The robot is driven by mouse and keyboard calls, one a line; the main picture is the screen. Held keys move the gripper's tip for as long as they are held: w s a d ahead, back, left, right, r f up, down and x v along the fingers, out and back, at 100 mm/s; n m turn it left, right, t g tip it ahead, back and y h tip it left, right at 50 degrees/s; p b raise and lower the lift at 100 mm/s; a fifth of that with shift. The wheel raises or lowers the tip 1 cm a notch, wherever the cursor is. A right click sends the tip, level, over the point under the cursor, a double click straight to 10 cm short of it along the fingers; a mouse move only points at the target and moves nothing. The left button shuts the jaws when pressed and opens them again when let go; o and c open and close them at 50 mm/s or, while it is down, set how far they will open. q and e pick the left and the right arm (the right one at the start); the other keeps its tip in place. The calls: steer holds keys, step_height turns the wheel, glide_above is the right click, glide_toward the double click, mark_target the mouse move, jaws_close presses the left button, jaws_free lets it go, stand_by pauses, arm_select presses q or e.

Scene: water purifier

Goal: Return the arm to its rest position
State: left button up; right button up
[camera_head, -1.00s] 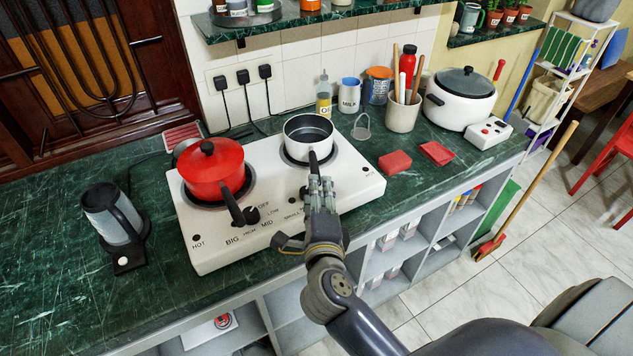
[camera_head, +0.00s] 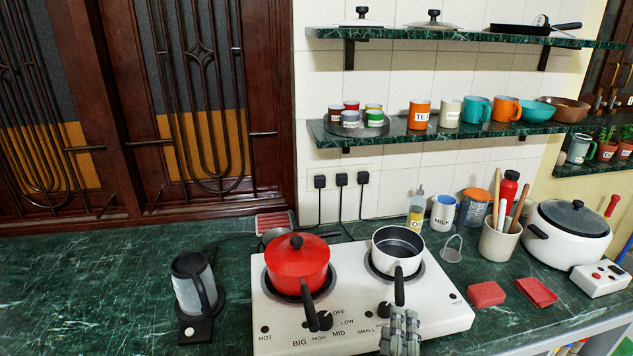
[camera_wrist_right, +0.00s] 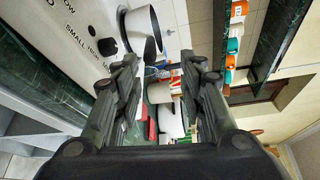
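My right gripper (camera_head: 400,322) is low in the head view, at the front edge of the white two-burner stove (camera_head: 440,322). It is just below the black handle of the white saucepan (camera_head: 398,250) in the picture; whether they touch cannot be told. In the wrist view, its two fingers (camera_wrist_right: 160,68) stand well apart with nothing held between them. The saucepan (camera_wrist_right: 144,32) and the stove (camera_wrist_right: 60,55) show there beyond the left finger. My left gripper is not in view.
A red lidded pot (camera_head: 297,262) sits on the left burner. A grey kettle (camera_head: 193,288) stands left of the stove. Red blocks (camera_head: 487,294), a utensil crock (camera_head: 499,241) and a white cooker (camera_head: 566,237) are at right. Shelves (camera_head: 440,138) with cups hang above.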

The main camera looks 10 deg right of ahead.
steer(key=s+a+r+n+t+y, duration=0.2)
steer(key=a+r+n+t+y, duration=0.4)
steer(key=a+r+n+y, duration=0.45)
steer(key=s+a+f+n+g+y, duration=0.2)
steer(key=a+f+n+g+y, duration=0.1)
steer(key=f+n+g, duration=0.3)
steer(key=s+a+f+n+g+y, duration=0.3)
steer(key=f+n, duration=0.2)
steer(key=n, duration=0.4)
steer(key=s+d+f+g+h, duration=0.5)
steer(key=s+d+f, duration=0.1)
steer(key=d+f, duration=0.3)
steer(key=s+d+f+g+h, duration=0.4)
steer(key=s+d+f+h, duration=0.2)
steer(key=d+f, duration=0.3)
step_height(320, 180, down, 25)
steer(key=s+g, duration=0.2)
steer(key=s+d+f, duration=0.2)
steer(key=s+f, duration=1.4)
steer(key=shift+s+d+f+n+g, duration=0.3)
steer(key=shift+s+f+n+g, duration=0.1)
steer(key=shift+n, duration=0.05)
